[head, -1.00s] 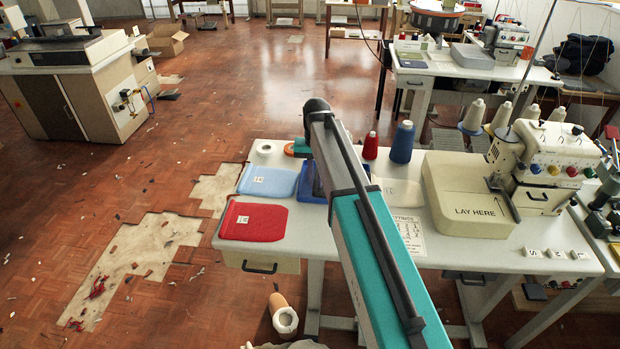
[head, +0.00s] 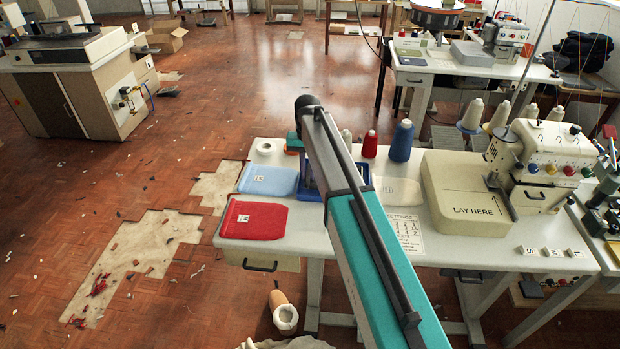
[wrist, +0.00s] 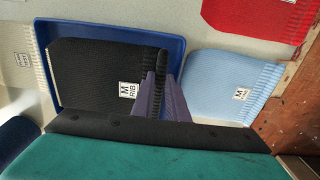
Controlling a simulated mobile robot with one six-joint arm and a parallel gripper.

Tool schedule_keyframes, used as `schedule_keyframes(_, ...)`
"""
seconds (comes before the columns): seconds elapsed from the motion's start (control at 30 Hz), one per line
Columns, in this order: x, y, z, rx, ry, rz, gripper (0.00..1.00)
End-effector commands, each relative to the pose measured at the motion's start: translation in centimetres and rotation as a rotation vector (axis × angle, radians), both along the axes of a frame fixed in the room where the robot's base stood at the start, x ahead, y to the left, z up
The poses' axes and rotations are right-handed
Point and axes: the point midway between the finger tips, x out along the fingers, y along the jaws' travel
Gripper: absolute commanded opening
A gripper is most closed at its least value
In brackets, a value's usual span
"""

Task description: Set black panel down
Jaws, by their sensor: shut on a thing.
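The black panel (wrist: 90,75), with a white "M RIB" tag, shows in the wrist view over the blue tray (wrist: 180,48). My gripper (wrist: 160,82) has its purple fingers closed on the panel's ribbed right edge. The panel lies within the tray's outline; I cannot tell whether it touches the tray floor. In the head view the blue tray (head: 310,192) is partly hidden behind my arm, and the black panel and my fingertips are hidden.
Left of the tray lie a light blue panel (head: 268,181) and a red panel (head: 253,220). A white panel (head: 398,191) lies to the right, by the settings sheet (head: 405,235). Red (head: 370,145) and blue (head: 401,142) thread cones stand behind. The beige "LAY HERE" block (head: 470,195) stands further right.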

Motion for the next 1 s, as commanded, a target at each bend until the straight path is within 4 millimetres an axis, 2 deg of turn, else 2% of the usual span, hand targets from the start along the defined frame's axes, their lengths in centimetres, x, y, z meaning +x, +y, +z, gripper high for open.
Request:
schedule_keyframes(0.33, 0.0, 0.0, -2.8, 0.000, 0.000, 0.000, 0.00)
schedule_keyframes(0.77, 0.0, 0.0, -3.2, 0.000, 0.000, 0.000, 0.00)
schedule_keyframes(0.8, 0.0, 0.0, -3.3, 0.000, 0.000, 0.000, 0.15)
schedule_keyframes(0.83, 0.0, 0.0, -3.2, 0.000, 0.000, 0.000, 0.20)
schedule_keyframes(1.0, 0.0, 0.0, -3.2, 0.000, 0.000, 0.000, 0.21)
